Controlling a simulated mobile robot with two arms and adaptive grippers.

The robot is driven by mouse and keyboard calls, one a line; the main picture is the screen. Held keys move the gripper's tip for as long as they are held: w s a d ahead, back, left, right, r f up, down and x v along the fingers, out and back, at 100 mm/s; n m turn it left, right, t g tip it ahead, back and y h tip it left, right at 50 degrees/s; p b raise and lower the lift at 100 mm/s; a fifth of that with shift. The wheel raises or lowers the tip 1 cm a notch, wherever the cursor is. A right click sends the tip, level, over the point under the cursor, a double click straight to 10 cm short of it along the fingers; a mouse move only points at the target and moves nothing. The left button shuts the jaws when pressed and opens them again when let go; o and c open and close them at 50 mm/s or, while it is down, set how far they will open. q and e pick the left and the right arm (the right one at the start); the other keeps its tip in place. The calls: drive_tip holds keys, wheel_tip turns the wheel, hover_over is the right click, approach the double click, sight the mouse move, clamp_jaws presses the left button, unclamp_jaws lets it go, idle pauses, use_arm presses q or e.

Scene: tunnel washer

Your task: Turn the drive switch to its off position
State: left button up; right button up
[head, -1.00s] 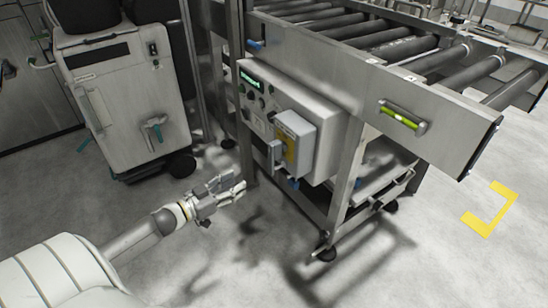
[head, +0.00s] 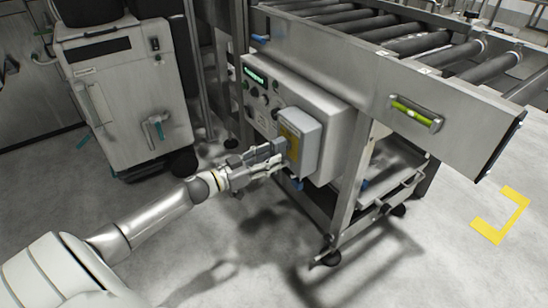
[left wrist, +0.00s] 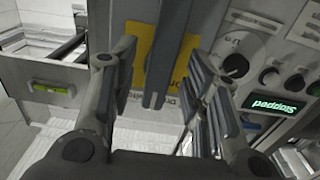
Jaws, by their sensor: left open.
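The drive switch is a grey box (head: 306,136) with a yellow plate (head: 288,138) on the control panel (head: 335,125). Its long dark handle (left wrist: 172,40) stands upright in the left wrist view, in front of the yellow plate (left wrist: 191,48). In the head view my gripper mostly hides the handle. My left gripper (head: 277,158) is open at the switch's front. In the left wrist view its fingers (left wrist: 160,72) lie on both sides of the handle, with gaps visible. I cannot tell how deep the handle sits between them. My right gripper is not in view.
A lit display (left wrist: 267,106) reads "Stopped", beside knobs and buttons. The roller conveyor (head: 400,75) runs above the panel, with a green level (head: 416,114) on its side. A grey cabinet (head: 125,95) stands to the left. The floor in front is free.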

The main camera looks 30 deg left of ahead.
use_arm(q)
drive_tip(key=shift+x, duration=1.25)
clamp_jaws()
